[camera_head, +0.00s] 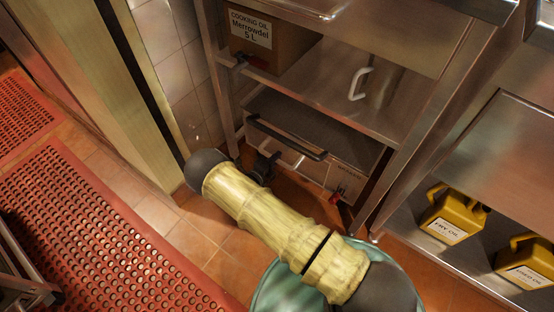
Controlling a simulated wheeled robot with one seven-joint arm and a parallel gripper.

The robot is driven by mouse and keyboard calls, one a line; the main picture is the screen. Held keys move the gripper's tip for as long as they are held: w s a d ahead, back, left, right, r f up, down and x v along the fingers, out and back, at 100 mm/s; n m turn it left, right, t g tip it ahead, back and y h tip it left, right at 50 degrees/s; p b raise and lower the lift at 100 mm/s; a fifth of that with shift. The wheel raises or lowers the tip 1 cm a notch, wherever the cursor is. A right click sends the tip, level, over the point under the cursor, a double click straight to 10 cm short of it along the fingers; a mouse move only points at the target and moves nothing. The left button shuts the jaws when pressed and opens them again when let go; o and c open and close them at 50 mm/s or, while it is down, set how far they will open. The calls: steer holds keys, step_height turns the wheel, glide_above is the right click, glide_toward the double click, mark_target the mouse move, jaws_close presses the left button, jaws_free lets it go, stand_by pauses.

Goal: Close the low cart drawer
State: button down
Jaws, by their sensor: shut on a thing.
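The low cart drawer (340,176) is a steel unit beneath the cart's lower shelf. Its long black bar handle (287,138) runs across the upper front edge. My dark gripper (264,166) shows in part just behind the arm, low and close below the handle's left half. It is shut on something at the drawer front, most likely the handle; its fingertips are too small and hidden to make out.
A steel cart shelf (400,112) above the drawer holds a cooking oil box (268,42). A red and black fitting (338,195) is at the drawer's lower right. Yellow oil jugs (452,213) stand at right. A metal post (120,80) and red mats (95,225) are at left.

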steer(key=shift+w+d, duration=0.15)
steer(key=c, duration=1.4)
jaws_free()
steer(key=shift+c, duration=0.2)
steer(key=shift+s+a+r+p, duration=0.2)
steer(key=shift+s+a+p, duration=0.2)
steer(key=shift+s, duration=0.1)
steer(key=p+v, duration=0.5)
steer(key=v, duration=1.1)
steer(key=shift+d+f, duration=0.1)
steer(key=shift+f, duration=0.05)
